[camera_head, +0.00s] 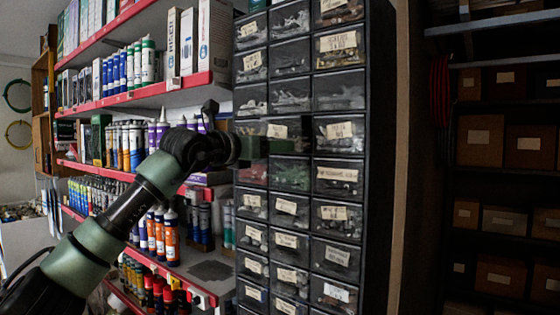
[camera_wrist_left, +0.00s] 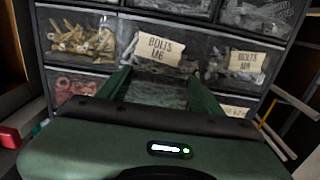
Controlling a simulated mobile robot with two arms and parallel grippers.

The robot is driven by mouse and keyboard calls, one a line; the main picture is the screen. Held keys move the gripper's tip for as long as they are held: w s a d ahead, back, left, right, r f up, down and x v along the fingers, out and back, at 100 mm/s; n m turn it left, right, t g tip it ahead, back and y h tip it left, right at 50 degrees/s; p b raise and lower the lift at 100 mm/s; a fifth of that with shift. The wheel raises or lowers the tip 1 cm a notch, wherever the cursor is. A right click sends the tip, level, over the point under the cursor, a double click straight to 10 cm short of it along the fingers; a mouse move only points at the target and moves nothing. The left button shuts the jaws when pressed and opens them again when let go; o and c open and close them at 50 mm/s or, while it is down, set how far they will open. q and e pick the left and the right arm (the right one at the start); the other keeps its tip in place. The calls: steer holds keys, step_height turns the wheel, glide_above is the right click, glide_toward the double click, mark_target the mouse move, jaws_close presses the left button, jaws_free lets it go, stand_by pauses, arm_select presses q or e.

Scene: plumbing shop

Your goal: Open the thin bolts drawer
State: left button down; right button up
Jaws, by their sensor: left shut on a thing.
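A drawer labelled "Bolts M6" (camera_wrist_left: 160,48) is straight ahead in the left wrist view. In the head view it appears to be the middle-column drawer (camera_head: 279,131) of the tall black cabinet. My left gripper (camera_head: 268,147) is at its front, with a green finger (camera_wrist_left: 116,84) and another finger (camera_wrist_left: 203,96) on either side just below the label. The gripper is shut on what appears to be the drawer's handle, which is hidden. The drawer looks closed, but a small opening cannot be ruled out. My right gripper is not in view.
A drawer labelled "Bolts M8" (camera_wrist_left: 247,62) is to the right, and one with brass bolts (camera_wrist_left: 84,38) to the left. Red-edged shelves (camera_head: 150,92) with bottles and boxes stand left of the cabinet. Dark shelving with cardboard boxes (camera_head: 480,140) is at the right.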

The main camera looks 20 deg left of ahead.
arm_select(q)
steer(key=b+v, duration=0.5)
steer(key=v, duration=0.5)
steer(key=shift+s+b, duration=0.3)
steer(key=shift+b, duration=0.05)
steer(key=shift+a+r, duration=0.1)
steer(key=shift+a, duration=0.05)
steer(key=shift+c, duration=1.4)
jaws_free()
